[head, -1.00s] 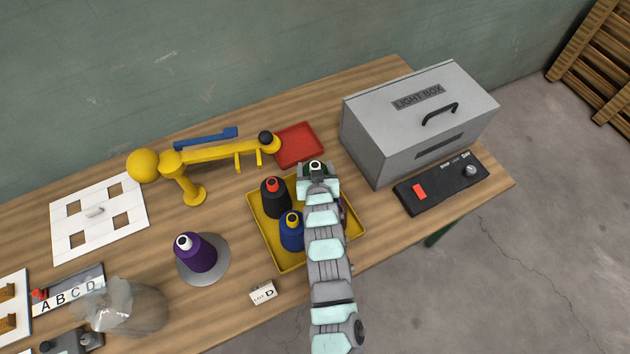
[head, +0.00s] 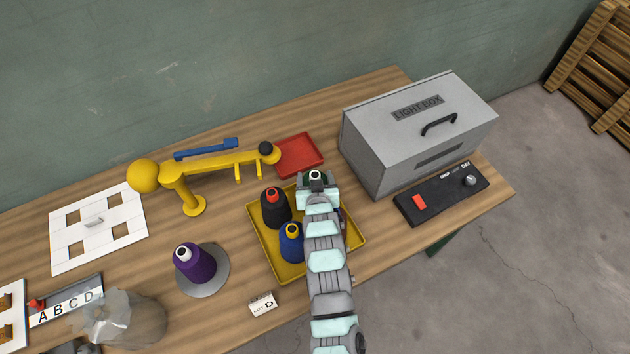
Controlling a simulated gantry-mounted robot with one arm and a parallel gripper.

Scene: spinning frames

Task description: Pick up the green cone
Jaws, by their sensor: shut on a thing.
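My gripper (head: 317,186) is over the back right part of the yellow tray (head: 265,246) in the head view. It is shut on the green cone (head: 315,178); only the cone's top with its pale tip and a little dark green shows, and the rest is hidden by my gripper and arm. I cannot tell whether the cone's base touches the tray. A black cone with a red tip (head: 275,208) and a blue cone with a yellow tip (head: 291,243) stand in the tray just left of my arm.
A purple cone (head: 198,265) stands on a round grey plate at left. A yellow arm-like stand (head: 215,164) and a red tray (head: 299,156) are behind. The light box (head: 415,130) and black control panel (head: 440,195) are at right. A lot D card (head: 263,304) lies in front.

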